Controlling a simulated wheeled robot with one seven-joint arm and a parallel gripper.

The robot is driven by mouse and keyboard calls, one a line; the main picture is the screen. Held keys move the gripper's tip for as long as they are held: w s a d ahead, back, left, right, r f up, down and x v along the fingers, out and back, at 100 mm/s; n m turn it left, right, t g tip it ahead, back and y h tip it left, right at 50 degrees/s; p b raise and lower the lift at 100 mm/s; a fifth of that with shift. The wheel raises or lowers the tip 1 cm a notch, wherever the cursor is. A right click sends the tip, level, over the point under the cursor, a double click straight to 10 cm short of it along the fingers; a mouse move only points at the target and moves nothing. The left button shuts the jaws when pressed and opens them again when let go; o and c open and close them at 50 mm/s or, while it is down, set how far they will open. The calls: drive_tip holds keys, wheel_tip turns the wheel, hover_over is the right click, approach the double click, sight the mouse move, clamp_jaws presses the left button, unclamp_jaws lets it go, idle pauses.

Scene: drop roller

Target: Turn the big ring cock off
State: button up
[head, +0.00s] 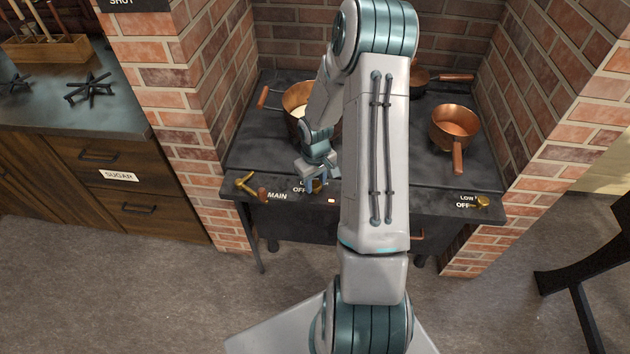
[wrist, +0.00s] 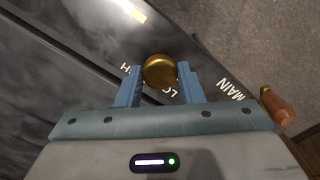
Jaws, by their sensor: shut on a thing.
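A round brass cock knob (head: 319,187) sits on the stove's front panel, beside lettering that includes "OFF". In the wrist view the same knob (wrist: 159,70) is between the two blue-grey fingers. My gripper (head: 316,180) is shut on this knob from above; it also shows in the wrist view (wrist: 159,84). Part of the lettering is hidden by the gripper, so the cock's setting is hard to read. A second brass cock (head: 482,202), marked LOW and OFF, is at the panel's right end.
A brass MAIN lever (head: 246,183) with a wooden handle (wrist: 279,107) is close left of my gripper in the head view. A copper pot (head: 296,97) stands behind the gripper; a copper pan (head: 455,122) is at right. Brick walls flank the stove.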

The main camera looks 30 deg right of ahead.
sight(315, 184)
drive_tip(key=shift+n, duration=0.3)
drive_tip(key=o, duration=1)
wheel_tip(315, 184, up, 14)
idle(0.6)
